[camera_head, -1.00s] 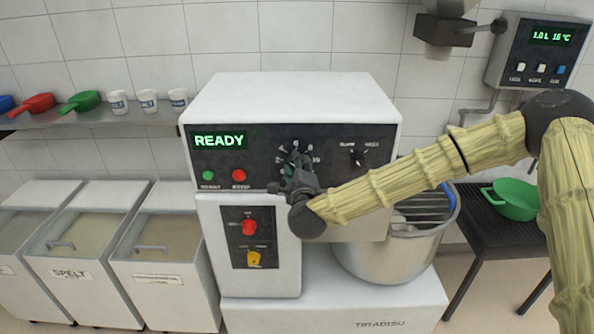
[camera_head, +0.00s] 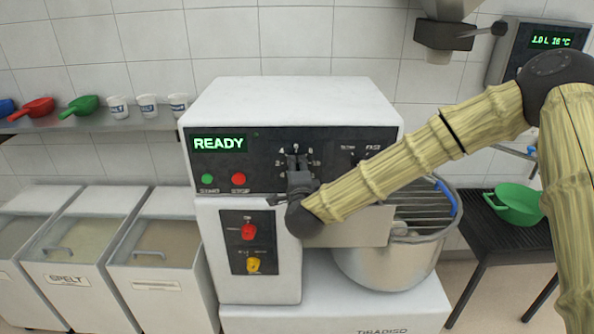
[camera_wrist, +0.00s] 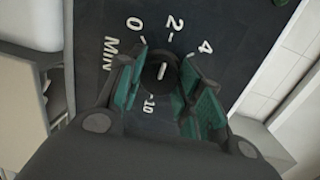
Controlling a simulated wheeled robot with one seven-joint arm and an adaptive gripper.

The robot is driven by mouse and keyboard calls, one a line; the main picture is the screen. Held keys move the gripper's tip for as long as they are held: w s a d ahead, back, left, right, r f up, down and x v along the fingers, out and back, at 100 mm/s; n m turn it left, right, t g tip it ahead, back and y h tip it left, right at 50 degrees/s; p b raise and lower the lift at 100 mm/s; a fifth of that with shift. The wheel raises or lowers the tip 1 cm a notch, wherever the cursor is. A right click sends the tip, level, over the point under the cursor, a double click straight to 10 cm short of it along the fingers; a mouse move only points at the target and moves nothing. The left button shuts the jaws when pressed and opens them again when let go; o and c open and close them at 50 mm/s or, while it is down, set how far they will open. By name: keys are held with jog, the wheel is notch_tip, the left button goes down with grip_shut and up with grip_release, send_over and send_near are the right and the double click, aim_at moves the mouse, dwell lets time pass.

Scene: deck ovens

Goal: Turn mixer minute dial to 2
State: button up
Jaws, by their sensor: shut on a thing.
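The minute dial (camera_wrist: 161,69) is a round black knob on the mixer's dark panel (camera_wrist: 225,30). In the wrist view, the marks 0, 2, 4 and 10 and the letters MIN show around it. Its short white line lies roughly between the 2 side and the 10 side; I cannot tell which end points. My gripper (camera_wrist: 161,80) has its green-padded fingers on both sides of the knob, shut on it. In the head view, my gripper (camera_head: 298,165) covers the knob on the mixer (camera_head: 290,105). The mixer display (camera_head: 219,143) reads READY.
Green (camera_head: 207,179) and red (camera_head: 239,179) buttons sit left of the dial, with a speed selector at its right. Red (camera_head: 249,232) and yellow (camera_head: 253,265) knobs sit below. The steel bowl (camera_head: 385,267) is below right. Lidded bins (camera_head: 70,262) stand left.

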jog(key=shift+w+r, duration=0.1)
jog(key=shift+r, duration=0.05)
jog(key=o, duration=1)
jog(key=shift+a, duration=0.1)
jog(key=shift+o, duration=0.2)
jog(key=s+d, duration=0.1)
jog(key=s, duration=1.1)
jog(key=shift+r, duration=0.3)
